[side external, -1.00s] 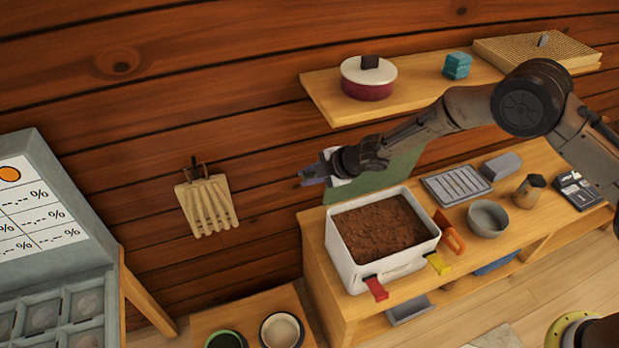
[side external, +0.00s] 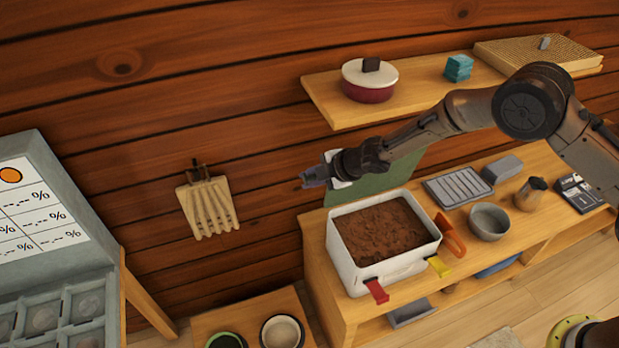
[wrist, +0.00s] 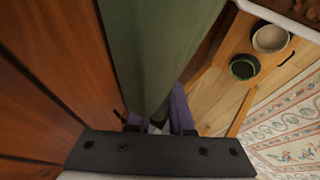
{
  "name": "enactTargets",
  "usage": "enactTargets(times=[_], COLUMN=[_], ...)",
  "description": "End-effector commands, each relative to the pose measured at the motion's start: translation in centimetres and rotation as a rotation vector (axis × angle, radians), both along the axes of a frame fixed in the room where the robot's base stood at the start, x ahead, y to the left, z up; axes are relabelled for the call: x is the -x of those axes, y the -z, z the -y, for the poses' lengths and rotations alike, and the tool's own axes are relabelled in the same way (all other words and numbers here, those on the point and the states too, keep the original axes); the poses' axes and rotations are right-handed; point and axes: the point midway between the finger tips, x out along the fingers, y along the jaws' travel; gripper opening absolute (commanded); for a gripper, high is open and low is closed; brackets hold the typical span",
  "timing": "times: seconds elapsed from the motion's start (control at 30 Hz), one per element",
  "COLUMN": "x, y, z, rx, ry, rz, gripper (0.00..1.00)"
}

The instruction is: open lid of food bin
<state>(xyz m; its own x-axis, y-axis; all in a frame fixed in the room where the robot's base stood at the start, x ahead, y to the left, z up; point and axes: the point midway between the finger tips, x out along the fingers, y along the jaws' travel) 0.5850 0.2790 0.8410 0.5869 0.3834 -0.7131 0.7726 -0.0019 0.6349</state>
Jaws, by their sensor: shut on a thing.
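The food bin (side external: 366,273) is a white box on the wooden counter in the side view, open at the top and filled with brown crumbly matter. A green panel, which looks like its lid (side external: 392,178), stands raised and steeply tilted behind it, near the wall. The lid also fills the upper middle of the wrist view (wrist: 155,45). My gripper (side external: 314,176) is at the lid's left end, above the bin's back left corner. In the wrist view, my gripper (wrist: 158,117) is shut on the lid, with its purple fingers at the lower end. The exact contact is hidden.
A shelf (side external: 420,103) with a lidded pot (side external: 369,82) is above my forearm. Wooden utensils (side external: 208,207) hang on the wall at left. A grey bowl (side external: 489,221) stands right of the bin.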

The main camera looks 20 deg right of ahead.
Motion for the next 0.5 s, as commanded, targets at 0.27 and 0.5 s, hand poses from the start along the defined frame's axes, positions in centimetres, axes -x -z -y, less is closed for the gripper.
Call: enactTargets(times=[0.27,0.5], x=[0.59,0.35], y=[0.89,0.53], z=[-0.16,-0.09], rx=[0.006,0.004], ry=[-0.006,-0.003], rz=[-0.015,-0.009], gripper=[0.21,0.49])
